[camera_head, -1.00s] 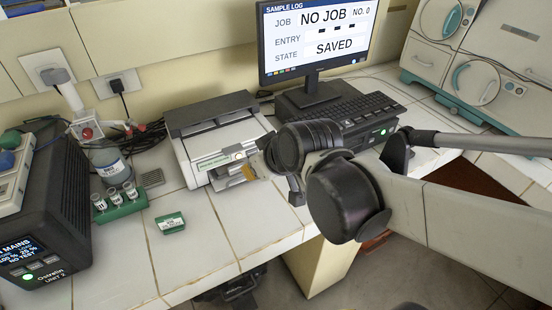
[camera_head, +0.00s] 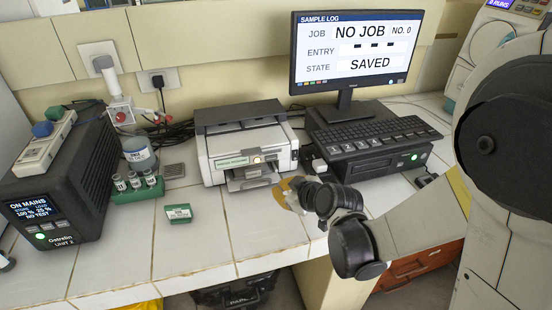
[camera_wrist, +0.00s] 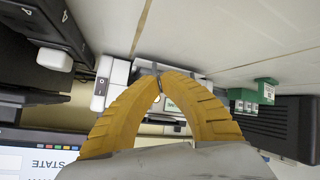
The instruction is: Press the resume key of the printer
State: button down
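The white and dark-grey printer (camera_head: 222,146) stands on the tiled bench below the wall, left of the monitor. Its front has a green-lettered label strip (camera_head: 232,161) and a small glowing button (camera_head: 257,159); I cannot read whether this is the resume key. My gripper (camera_head: 282,186) is in front of the printer's right front corner, apart from it in the picture. In the wrist view, the yellow fingers (camera_wrist: 160,77) meet at their tips with nothing between them. The printer (camera_wrist: 118,74) appears upside down behind them, its front partly hidden by the fingers.
A monitor (camera_head: 360,60) reads "NO JOB" and "SAVED". A keyboard (camera_head: 375,131) rests on a black box right of the printer. Bench tiles before the printer are clear.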

aim_at(271, 158)
jog(key=shift+w+a, duration=0.4)
jog(key=shift+w, duration=1)
jog(key=shift+w+a, duration=0.45)
jog(key=shift+w, duration=1)
jog(key=shift+w+a, duration=0.4)
jog(key=shift+w, duration=1)
jog(key=shift+w, duration=0.15)
jog(key=shift+w+a, duration=0.1)
jog(key=shift+w, duration=0.15)
jog(key=shift+w+a, duration=0.1)
jog(key=shift+w, duration=0.25)
jog(key=shift+s+d, duration=0.25)
jog(key=shift+s, duration=0.5)
